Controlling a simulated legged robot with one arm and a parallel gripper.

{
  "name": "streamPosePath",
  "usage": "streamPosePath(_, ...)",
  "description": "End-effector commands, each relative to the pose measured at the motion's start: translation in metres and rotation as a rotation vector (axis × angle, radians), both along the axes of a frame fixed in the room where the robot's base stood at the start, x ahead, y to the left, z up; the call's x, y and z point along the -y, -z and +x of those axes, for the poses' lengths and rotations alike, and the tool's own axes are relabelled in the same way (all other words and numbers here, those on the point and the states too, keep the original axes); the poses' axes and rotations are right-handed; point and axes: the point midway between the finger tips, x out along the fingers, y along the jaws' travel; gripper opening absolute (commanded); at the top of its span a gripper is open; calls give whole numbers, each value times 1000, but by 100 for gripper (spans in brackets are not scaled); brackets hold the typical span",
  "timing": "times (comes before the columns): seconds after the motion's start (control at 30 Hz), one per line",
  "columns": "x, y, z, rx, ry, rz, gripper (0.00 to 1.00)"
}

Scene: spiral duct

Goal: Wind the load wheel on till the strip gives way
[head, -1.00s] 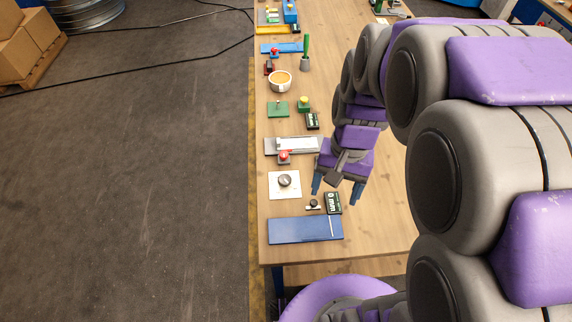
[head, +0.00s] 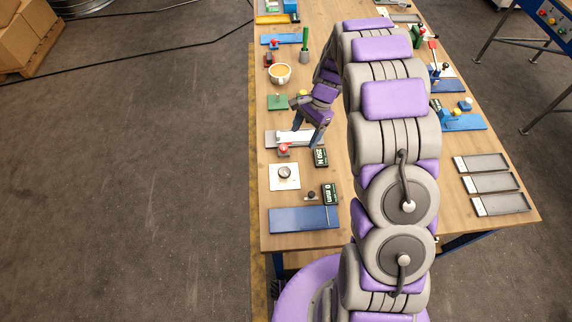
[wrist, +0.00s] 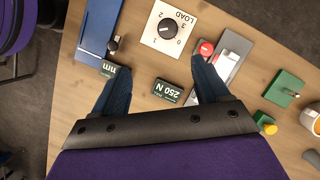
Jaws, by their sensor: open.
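The load wheel is a black knob (wrist: 171,27) on a white plate marked LOAD with numbers; it also shows in the head view (head: 284,172). A pale strip (wrist: 224,66) lies on a grey fixture with a red knob (wrist: 205,48). In the head view the strip (head: 300,137) is partly behind my gripper. A display reading 250 N (wrist: 166,91) lies near the wheel plate. A second display (wrist: 115,71) shows mm, and reads 0 mm in the head view (head: 329,193). My gripper (wrist: 158,63) is open and empty, its fingers above the table, apart from the wheel.
A blue plate (head: 303,218) lies at the table's near end, with a small black knob (head: 310,196) behind it. Green blocks (head: 278,102) and a mug (head: 280,75) stand farther back. Grey trays (head: 493,183) lie at the right.

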Motion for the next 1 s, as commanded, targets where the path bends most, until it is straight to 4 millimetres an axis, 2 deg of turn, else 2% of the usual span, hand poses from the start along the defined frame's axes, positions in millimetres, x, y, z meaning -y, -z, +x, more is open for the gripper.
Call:
streamPosePath(0.2, -5, 18, 13, -20, 54, 16, 75)
streamPosePath(0.37, -8, 28, 13, -23, 60, 18, 75)
streamPosePath(0.47, -12, 40, 10, -23, 59, 18, 75)
streamPosePath(1.0, -47, 136, -12, -25, 56, 17, 75)
